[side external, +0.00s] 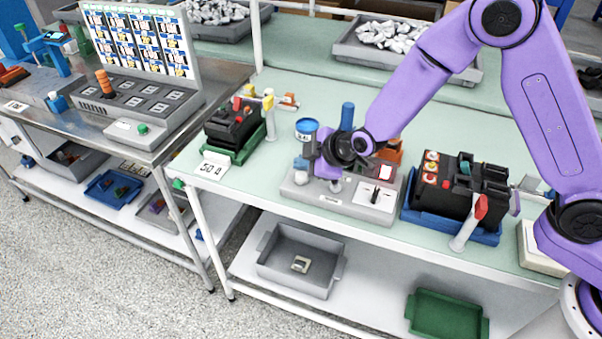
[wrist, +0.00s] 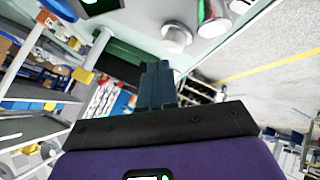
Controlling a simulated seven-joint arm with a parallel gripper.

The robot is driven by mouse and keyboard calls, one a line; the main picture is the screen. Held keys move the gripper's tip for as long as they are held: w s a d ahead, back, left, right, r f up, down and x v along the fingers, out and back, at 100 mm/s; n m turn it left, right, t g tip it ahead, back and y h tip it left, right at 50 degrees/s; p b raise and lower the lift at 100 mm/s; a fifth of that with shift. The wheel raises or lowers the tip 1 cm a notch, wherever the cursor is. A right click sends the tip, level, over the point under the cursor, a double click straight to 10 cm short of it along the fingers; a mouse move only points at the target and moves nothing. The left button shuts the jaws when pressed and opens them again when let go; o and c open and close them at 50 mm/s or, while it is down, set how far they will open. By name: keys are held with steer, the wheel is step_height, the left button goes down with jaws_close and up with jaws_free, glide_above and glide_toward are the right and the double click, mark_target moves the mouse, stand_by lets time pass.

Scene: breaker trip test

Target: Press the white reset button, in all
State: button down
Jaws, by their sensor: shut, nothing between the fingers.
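A grey control console (side external: 330,200) sits near the front edge of the green-topped bench. I cannot tell for certain which part is the white reset button; my gripper covers some of the console. My gripper (side external: 316,163) is just above the console's left half. Its dark fingers (wrist: 158,85) are shut and empty in the wrist view. I cannot tell whether they touch anything. Shiny pale cylinders (wrist: 176,38) stand beyond them there.
A black breaker unit in a blue tray (side external: 455,228) stands right of the console, with a red-tipped lever (side external: 480,207) in front. A black unit on a green base (side external: 235,128) and a blue-and-white can (side external: 306,129) stand left.

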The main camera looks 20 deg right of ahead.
mark_target(304, 176)
steer(key=shift+f, duration=0.1)
steer(key=shift+f, duration=0.35)
steer(key=shift+f, duration=0.5)
stand_by(1.0)
steer(key=shift+r, duration=0.95)
steer(key=shift+r, duration=2.5)
